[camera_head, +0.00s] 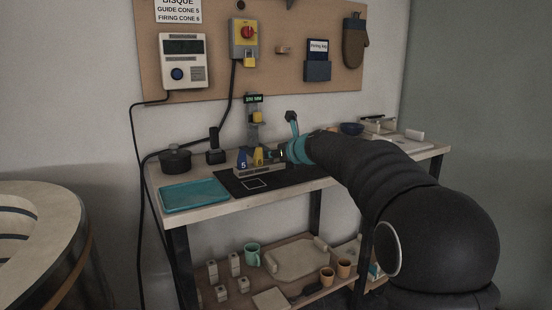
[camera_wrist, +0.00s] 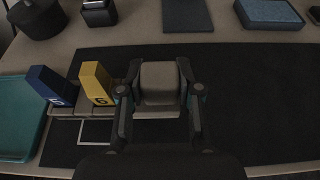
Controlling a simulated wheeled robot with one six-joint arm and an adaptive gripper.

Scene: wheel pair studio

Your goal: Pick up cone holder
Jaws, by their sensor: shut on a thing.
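The cone holder (camera_wrist: 67,112) is a pale base bearing a blue cone marked 5 (camera_wrist: 51,87) and a yellow cone marked 6 (camera_wrist: 97,85). A pale block (camera_wrist: 159,84) rises at its right end. My gripper (camera_wrist: 160,92) is shut on this block, one finger on each side. In the head view the holder (camera_head: 262,171) is at the black mat (camera_head: 290,176), with my gripper (camera_head: 279,154) at its right end. I cannot tell whether its base touches the mat. My fingers hide part of the base.
A teal tray (camera_head: 194,195) lies left of the mat. A dark pot (camera_head: 175,161) and a small black device (camera_head: 215,155) stand behind it. A white square outline (camera_wrist: 96,132) is on the mat. The mat's right side is clear.

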